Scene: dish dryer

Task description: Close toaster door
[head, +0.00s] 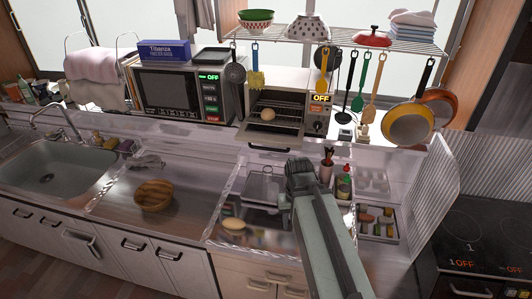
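The toaster (317,122) stands on the raised back shelf, right of the microwave, with a yellow "OFF" label on its front. Its door (272,132) is open, folded down and out toward me, with a dark handle (268,149) along its front edge. A round bread-like item (268,113) shows at the toaster's opening. My gripper (298,168) is below and slightly right of the door in the picture and looks apart from it. I see it from behind, so its fingertips are hidden and I cannot tell whether it is open.
A microwave (177,92) stands left of the toaster. Utensils and pans (408,124) hang from a wire rack (340,37) above and to the right. A utensil cup (326,172) and a red-capped bottle (344,185) stand close right of my gripper. A wooden bowl (153,195) sits on the counter.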

